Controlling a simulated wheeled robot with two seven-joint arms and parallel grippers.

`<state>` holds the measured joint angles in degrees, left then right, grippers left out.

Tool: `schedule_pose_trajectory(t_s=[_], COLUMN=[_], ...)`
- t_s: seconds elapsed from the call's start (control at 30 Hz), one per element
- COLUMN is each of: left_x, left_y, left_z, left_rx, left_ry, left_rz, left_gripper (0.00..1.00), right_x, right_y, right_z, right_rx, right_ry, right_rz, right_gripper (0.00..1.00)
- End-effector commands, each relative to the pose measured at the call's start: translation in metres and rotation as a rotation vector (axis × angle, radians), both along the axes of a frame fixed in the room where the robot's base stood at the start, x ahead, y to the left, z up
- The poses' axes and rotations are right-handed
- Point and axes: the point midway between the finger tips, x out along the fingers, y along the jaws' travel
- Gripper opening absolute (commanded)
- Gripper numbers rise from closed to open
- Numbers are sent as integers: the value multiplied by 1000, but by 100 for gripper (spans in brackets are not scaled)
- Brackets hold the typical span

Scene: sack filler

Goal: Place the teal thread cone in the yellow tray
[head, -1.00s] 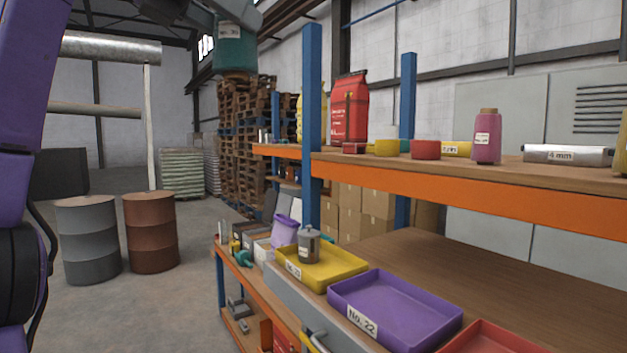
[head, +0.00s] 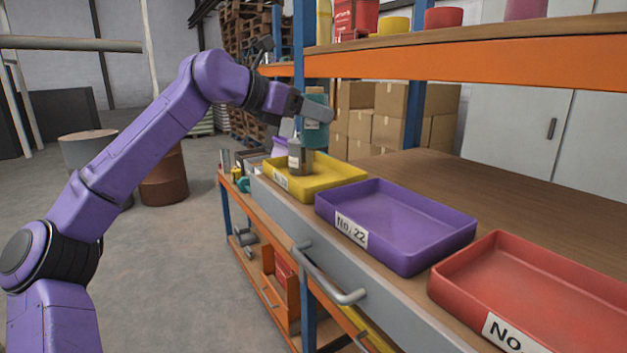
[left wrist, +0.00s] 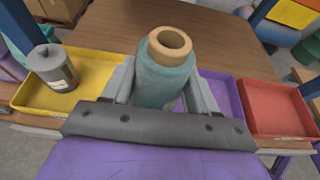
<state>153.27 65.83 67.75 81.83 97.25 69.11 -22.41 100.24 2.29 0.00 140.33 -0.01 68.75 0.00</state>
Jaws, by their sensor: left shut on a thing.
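The teal thread cone (head: 315,125) is held upright by my left gripper (head: 312,108), with its tan core top and teal body between the fingers in the left wrist view (left wrist: 166,75). The yellow tray (head: 345,173) stands on the workbench, below the cone in the head view. A grey canister with a label (head: 300,157) stands in the tray's left part; it also shows in the left wrist view (left wrist: 53,68). The cone appears above and apart from the tray. My right gripper is in neither view.
A purple tray (head: 400,225) labelled No. 22 and a red tray (head: 530,285) stand to the right of the yellow one. An orange-edged shelf (head: 450,60) runs above the bench. A blue post (head: 304,40) rises behind the cone. Bare bench lies behind the trays.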

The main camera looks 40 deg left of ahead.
Motion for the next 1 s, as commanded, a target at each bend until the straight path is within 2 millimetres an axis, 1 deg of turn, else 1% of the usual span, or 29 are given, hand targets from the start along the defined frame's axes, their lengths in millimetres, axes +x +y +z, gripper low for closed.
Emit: schedule_pose_trajectory(t_s=[0.07,0.17,0.37,0.4,0.5,0.53,0.6,0.77,0.8,0.9,1.0], left_x=[5,24,78,88,104,109,116,129,128,127,127], left_y=[2,10,34,39,46,48,51,57,57,57,56], left_z=[-7,-14,-37,-44,-71,-77,-88,-105,-114,-130,-136], left_rx=[-1,-2,-1,-1,0,-1,1,2,0,1,1], left_ry=[-2,1,3,4,2,2,-1,-2,-1,-3,-6], left_rz=[-4,-2,-3,-1,-3,-4,-3,-2,-3,-4,-3], left_gripper=[24,24,24,24,24,24,24,24,24,24,24], right_x=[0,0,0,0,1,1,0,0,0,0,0], right_y=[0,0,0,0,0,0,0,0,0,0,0], right_z=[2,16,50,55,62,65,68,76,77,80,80], right_rx=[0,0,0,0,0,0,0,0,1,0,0], right_ry=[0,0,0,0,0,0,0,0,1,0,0], right_rz=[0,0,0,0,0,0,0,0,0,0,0], right_gripper=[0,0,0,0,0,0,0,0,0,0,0])
